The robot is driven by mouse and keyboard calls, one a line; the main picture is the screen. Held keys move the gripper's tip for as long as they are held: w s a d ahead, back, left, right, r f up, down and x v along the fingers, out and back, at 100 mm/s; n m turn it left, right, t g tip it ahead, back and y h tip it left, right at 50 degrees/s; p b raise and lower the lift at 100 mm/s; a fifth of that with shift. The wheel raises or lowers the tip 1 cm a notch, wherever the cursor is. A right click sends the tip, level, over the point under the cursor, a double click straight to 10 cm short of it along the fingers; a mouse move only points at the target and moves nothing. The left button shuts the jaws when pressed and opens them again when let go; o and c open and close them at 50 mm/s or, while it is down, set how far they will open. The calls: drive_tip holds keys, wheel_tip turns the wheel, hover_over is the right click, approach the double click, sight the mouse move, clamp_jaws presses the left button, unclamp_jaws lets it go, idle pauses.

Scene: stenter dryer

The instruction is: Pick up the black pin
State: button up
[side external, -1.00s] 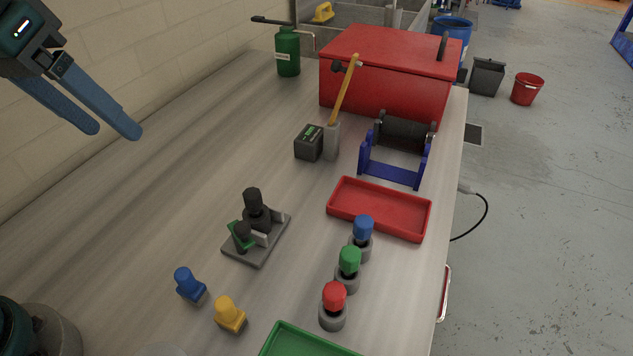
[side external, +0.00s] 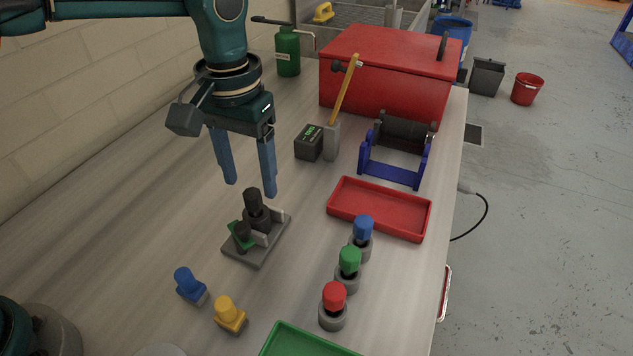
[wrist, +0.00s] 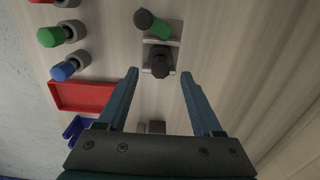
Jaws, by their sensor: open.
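The black pin (side external: 254,203) stands upright on a small grey base plate (side external: 246,258) in the middle of the bench. In the wrist view its dark round top (wrist: 160,66) shows from above, roughly centred between the fingertips. A shorter dark cylinder with a green part (side external: 242,235) sits on the same plate, beside the pin. My gripper (side external: 250,189) is open, with its two blue fingers pointing down and nothing between them. It hangs above and around the level of the pin's top; whether a finger touches the pin cannot be told.
Blue (side external: 188,283) and yellow (side external: 229,312) pegs stand in front. Blue, green and red capped pieces (side external: 333,303) line up to the right, near a red tray (side external: 410,229). A green tray (side external: 300,345) lies in front. A blue roller stand (side external: 388,174) and red box (side external: 385,85) stand behind.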

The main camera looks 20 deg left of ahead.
sight(251, 192)
drive_tip(key=shift+f, duration=1.9)
clamp_jaws()
drive_tip(key=shift+r, duration=0.1)
